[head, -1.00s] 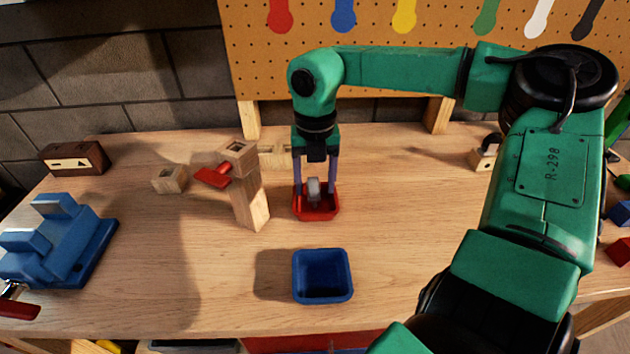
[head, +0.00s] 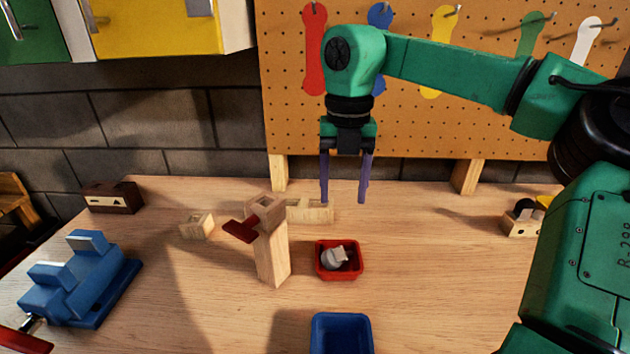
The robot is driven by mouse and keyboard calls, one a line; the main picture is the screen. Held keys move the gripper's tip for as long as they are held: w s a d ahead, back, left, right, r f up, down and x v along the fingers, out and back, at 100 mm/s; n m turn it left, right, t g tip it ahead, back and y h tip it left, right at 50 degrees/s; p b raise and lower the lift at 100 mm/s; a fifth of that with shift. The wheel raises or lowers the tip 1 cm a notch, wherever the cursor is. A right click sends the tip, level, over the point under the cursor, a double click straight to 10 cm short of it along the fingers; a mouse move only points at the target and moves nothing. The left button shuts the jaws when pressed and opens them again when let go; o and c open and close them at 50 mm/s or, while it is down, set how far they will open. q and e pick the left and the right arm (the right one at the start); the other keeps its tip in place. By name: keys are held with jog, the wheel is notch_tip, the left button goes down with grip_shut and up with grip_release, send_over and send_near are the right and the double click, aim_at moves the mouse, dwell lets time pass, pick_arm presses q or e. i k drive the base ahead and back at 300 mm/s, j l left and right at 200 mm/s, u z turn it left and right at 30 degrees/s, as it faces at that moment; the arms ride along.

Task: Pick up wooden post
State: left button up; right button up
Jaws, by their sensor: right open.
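The wooden post (head: 271,255) stands on the workbench left of centre, with a hollow square wooden piece (head: 265,205) at its top and a red piece (head: 241,230) sticking out to the left. My right gripper (head: 343,200) is open and empty. It hangs fingers down, above and to the right of the post, apart from it. My left gripper is not in view.
A red tray (head: 319,262) holding a grey object (head: 336,258) is right of the post. A blue bin (head: 316,335) is in front. Wooden blocks (head: 197,226) (head: 312,211) lie left and behind. A blue vise (head: 75,280) is at left. The right bench is mostly clear.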

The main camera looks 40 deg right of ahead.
aim_at(270, 248)
jog(key=k+j, duration=1.6)
jog(key=j, duration=0.2)
